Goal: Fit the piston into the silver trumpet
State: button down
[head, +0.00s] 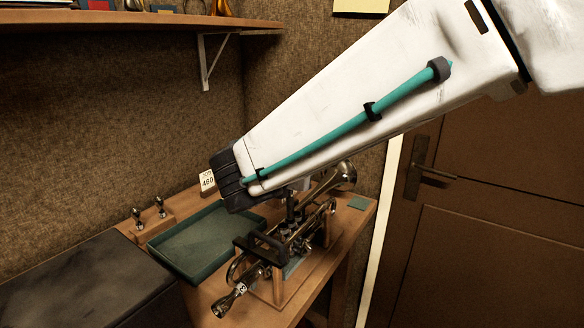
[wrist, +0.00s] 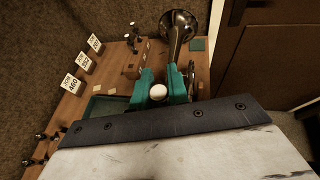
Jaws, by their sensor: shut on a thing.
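The silver trumpet (head: 308,230) rests on a wooden stand in the head view, its bell toward the back right and its mouthpiece end toward the front. In the wrist view its bell (wrist: 179,24) shows at the top, and its body is partly hidden behind the teal fingers. My gripper (wrist: 160,92) is shut on the piston (wrist: 158,91), with its round white top showing between the fingers. The piston's lower part is hidden, so I cannot tell whether it is in a valve casing. My forearm covers part of this area in the head view.
A green tray (head: 205,243) lies left of the trumpet. A wooden block (head: 145,228) behind it holds two upright pistons. Numbered cards (wrist: 70,83) stand along the wall side. A dark box top (head: 80,285) is at the front left, and a door (head: 480,220) at the right.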

aim_at(289, 209)
jog(key=shift+f, duration=4.45)
notch_tip(289, 209, up, 9)
dwell(1.2)
jog(key=shift+f, duration=0.6)
dwell(1.3)
